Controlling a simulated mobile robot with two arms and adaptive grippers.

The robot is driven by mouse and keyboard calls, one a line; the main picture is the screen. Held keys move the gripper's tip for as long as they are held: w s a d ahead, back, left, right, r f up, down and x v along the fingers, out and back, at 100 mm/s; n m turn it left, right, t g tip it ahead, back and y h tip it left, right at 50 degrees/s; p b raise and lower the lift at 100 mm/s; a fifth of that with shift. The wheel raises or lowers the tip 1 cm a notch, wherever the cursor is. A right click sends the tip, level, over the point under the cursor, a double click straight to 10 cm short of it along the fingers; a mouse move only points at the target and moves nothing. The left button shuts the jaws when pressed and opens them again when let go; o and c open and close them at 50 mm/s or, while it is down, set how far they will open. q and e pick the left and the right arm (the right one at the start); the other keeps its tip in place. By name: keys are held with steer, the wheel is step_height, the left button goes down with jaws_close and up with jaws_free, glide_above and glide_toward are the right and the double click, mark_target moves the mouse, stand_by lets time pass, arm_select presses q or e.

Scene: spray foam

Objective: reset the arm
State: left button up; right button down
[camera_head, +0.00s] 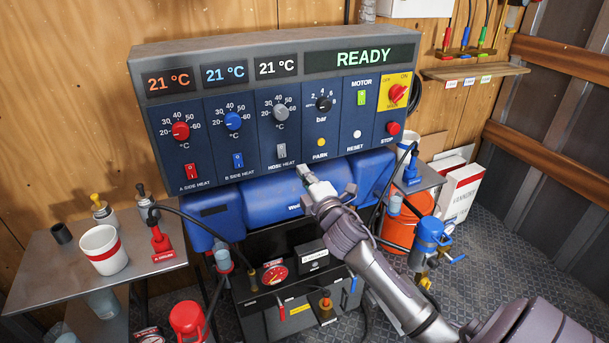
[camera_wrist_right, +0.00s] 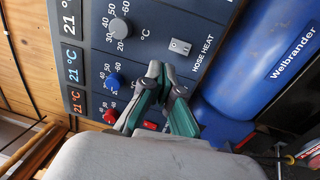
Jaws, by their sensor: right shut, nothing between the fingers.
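My right arm comes in from the lower right in the head view. Its gripper (camera_head: 306,174) is shut and empty, in front of the control panel's (camera_head: 215,112) lower edge, just below the grey hose heat switch (camera_head: 281,151). In the wrist view the gripper (camera_wrist_right: 161,74) shows its fingers together, with the hose heat switch (camera_wrist_right: 180,46) beyond the tips. I cannot tell whether the tips touch anything. The panel display (camera_head: 362,57) reads READY. My left gripper is not in view.
Blue tanks (camera_head: 275,203) lie under the panel. A metal table (camera_head: 40,275) at left holds a white cup (camera_head: 103,249) with a red band. An orange bucket (camera_head: 398,234), a blue pump (camera_head: 430,237) and white boxes (camera_head: 462,192) stand at right.

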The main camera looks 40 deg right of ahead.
stand_by(0.5)
steer(key=s+a+f+m+g+y, duration=0.1)
steer(key=s+f+m+g, duration=0.25)
steer(key=f, duration=1.25)
steer(key=s+a+f+m+g+y, duration=0.15)
steer(key=s+f+g, duration=0.25)
steer(key=f, duration=1.2)
steer(key=s+a+f+m+g, duration=0.2)
steer(key=s+a+f, duration=0.1)
steer(key=s+f, duration=0.55)
steer(key=s+a+f+m+g, duration=0.2)
steer(key=s+a+f, duration=0.1)
steer(key=s+f, duration=0.55)
steer(key=s+a+f+m+g, duration=0.1)
steer(key=s+a+f+g, duration=0.1)
steer(key=s, duration=0.7)
steer(key=s+a+f+m+g+y, duration=0.1)
steer(key=s+a+f+g, duration=0.1)
steer(key=s+a+f, duration=0.2)
steer(key=s+a+f+m+g+y, duration=0.1)
steer(key=s+f, duration=0.6)
steer(key=s, duration=0.7)
steer(key=shift+s+a+f+m+g, duration=0.25)
steer(key=shift+a+f+m+g, duration=0.3)
steer(key=shift+a, duration=0.65)
steer(key=shift+r, duration=0.15)
